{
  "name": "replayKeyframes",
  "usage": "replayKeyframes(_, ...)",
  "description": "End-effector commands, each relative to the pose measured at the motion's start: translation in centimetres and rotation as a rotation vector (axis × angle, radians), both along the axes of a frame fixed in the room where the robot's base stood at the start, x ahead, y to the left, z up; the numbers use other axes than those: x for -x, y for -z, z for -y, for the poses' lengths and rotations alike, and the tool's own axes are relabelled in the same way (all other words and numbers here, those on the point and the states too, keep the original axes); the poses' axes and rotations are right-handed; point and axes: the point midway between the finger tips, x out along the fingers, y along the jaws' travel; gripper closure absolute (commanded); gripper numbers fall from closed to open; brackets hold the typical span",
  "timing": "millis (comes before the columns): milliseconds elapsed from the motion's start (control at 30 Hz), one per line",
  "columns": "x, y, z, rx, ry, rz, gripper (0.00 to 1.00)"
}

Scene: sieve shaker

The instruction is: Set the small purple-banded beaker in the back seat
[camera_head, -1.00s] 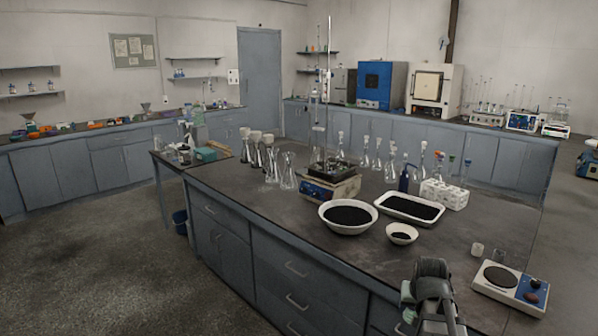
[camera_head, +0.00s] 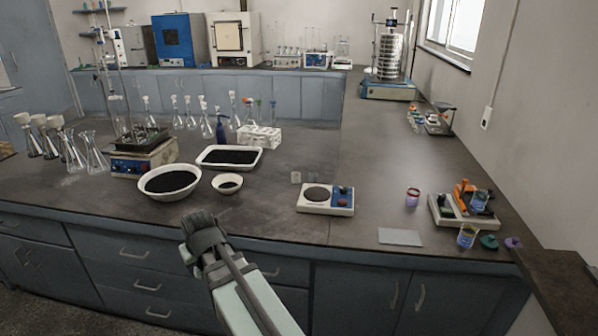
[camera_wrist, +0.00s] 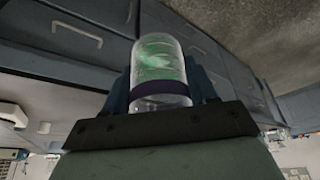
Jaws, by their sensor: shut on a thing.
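My gripper (camera_head: 202,232) is in front of the bench's near edge in the head view, over the drawers. In the wrist view, my gripper (camera_wrist: 160,82) is shut on a clear beaker (camera_wrist: 158,62) with a dark purple band, a finger on each side. Green shows through its glass. The beaker cannot be made out in the head view. A pale device (camera_head: 448,216) with an orange part and dark blocks stands at the right of the bench. A blue-tinted beaker (camera_head: 479,201) is at its right side. Which place on it is the back seat is hard to tell.
A pink-purple beaker (camera_head: 412,198) stands left of the device, an orange-and-blue beaker (camera_head: 467,237) before it. A grey plate (camera_head: 400,237), a hotplate (camera_head: 326,199), bowls and a tray (camera_head: 230,149) lie on the bench. The bench between hotplate and pink-purple beaker is clear.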

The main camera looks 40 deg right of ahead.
Motion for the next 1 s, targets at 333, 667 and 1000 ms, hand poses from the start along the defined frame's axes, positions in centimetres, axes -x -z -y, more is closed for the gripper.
replayKeyframes(333, 0.2, 0.0, 4.6, 0.000, 0.074, 0.000, 0.76)
replayKeyframes(667, 1.2, -0.1, 13.5, 0.000, 0.219, 0.001, 0.76)
replayKeyframes(1000, 2.4, -0.4, 22.9, 0.000, 0.368, 0.003, 0.76)
